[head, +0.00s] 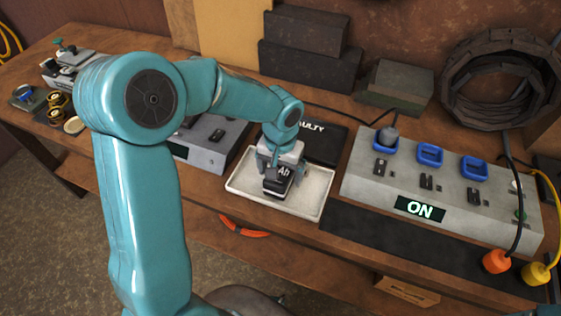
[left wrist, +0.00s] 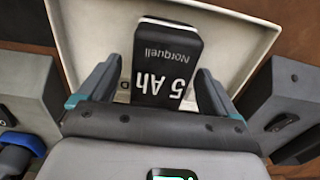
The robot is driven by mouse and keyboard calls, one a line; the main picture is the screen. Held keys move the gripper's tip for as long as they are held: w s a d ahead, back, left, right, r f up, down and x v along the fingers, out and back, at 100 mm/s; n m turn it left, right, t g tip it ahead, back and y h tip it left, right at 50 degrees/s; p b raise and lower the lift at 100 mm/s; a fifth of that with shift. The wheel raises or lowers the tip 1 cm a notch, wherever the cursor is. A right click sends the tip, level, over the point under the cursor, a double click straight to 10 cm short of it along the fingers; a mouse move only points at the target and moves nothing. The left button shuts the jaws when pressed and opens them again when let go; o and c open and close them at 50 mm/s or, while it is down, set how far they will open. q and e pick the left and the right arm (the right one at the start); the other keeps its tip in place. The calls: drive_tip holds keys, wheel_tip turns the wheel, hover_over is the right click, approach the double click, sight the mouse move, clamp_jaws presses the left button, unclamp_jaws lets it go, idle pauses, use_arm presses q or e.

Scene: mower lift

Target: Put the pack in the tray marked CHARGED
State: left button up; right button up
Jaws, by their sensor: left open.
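The pack (head: 277,185) is a dark block with a light end, and its label reads "5 Ah Norquell" in the left wrist view (left wrist: 168,62). It is within the rim of the pale tray (head: 315,205), which also shows in the left wrist view (left wrist: 85,25). A letter "D" shows on the tray floor beside the pack; the rest of the marking is hidden. My left gripper (head: 281,163) is over the pack, with its open fingers (left wrist: 158,70) on either side and gaps between them and the pack. My right gripper is not in view.
A black tray (head: 322,142), its lettering partly hidden and reading "AULTY", lies behind the pale tray. A grey charger (head: 365,190) with blue sockets and an "ON" display stands to the right. Another grey unit (head: 205,157) stands to the left. Cables run at the right.

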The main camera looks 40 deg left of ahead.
sight(280, 170)
use_arm(q)
wheel_tip(280, 170, up, 12)
idle(0.4)
drive_tip(key=shift+s, duration=0.15)
idle(0.3)
